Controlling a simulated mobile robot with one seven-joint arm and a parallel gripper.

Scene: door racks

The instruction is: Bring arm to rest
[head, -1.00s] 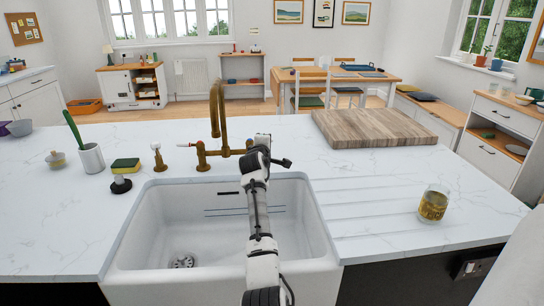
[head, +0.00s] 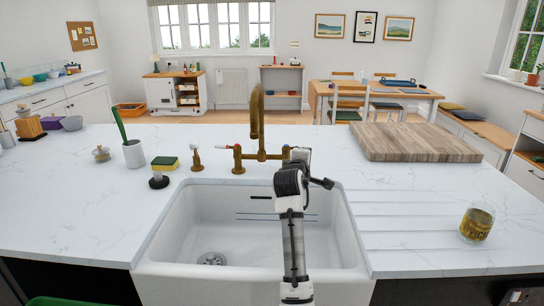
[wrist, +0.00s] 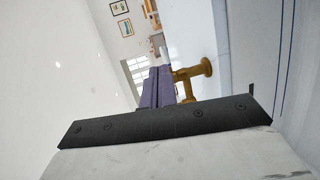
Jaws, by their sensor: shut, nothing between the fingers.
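My arm (head: 291,215) reaches out over the white sink (head: 165,245) toward the brass tap (head: 257,125). In the head view the arm's far end is beside the tap's base, and the fingers cannot be made out there. In the wrist view my gripper (wrist: 157,85) shows as purple fingers, shut and with nothing between them. The brass tap (wrist: 194,75) appears just right of the fingers in that view; I cannot tell whether they touch.
A sponge (head: 165,162) and a white pot (head: 134,154) are left of the sink. The left worktop (head: 75,210) is mostly clear.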

